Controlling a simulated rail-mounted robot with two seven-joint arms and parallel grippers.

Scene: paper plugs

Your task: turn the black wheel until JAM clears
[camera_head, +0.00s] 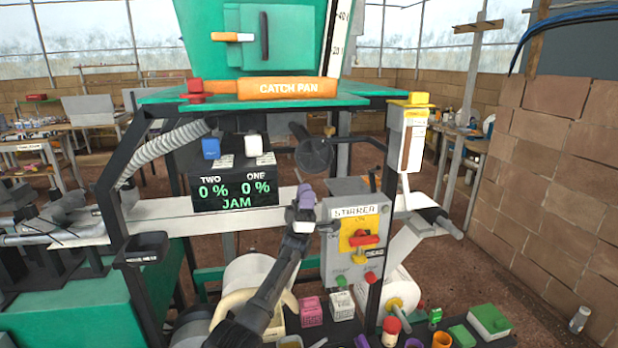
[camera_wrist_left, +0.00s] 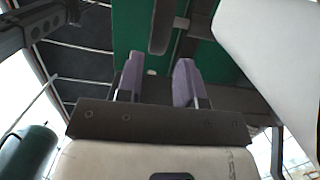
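The black wheel (camera_head: 313,154) stands upright beneath the green machine top, right of the display. The display (camera_head: 235,191) reads TWO 0 %, ONE 0 % and JAM in green. My left gripper (camera_head: 306,192), with purple fingertips, is just below the wheel and apart from it in the head view. In the left wrist view my left gripper (camera_wrist_left: 157,78) has its fingers apart with nothing held between them. A dark rounded bar (camera_wrist_left: 163,25) shows beyond the fingertips; I cannot tell whether it belongs to the wheel. My right gripper is not in view.
The grey STARRER-like labelled switch box (camera_head: 352,235), with a red handle, stands close right of my left gripper. The orange CATCH PAN (camera_head: 287,88) is above. A tray area with several small coloured items lies below. A brick wall (camera_head: 560,150) is at right.

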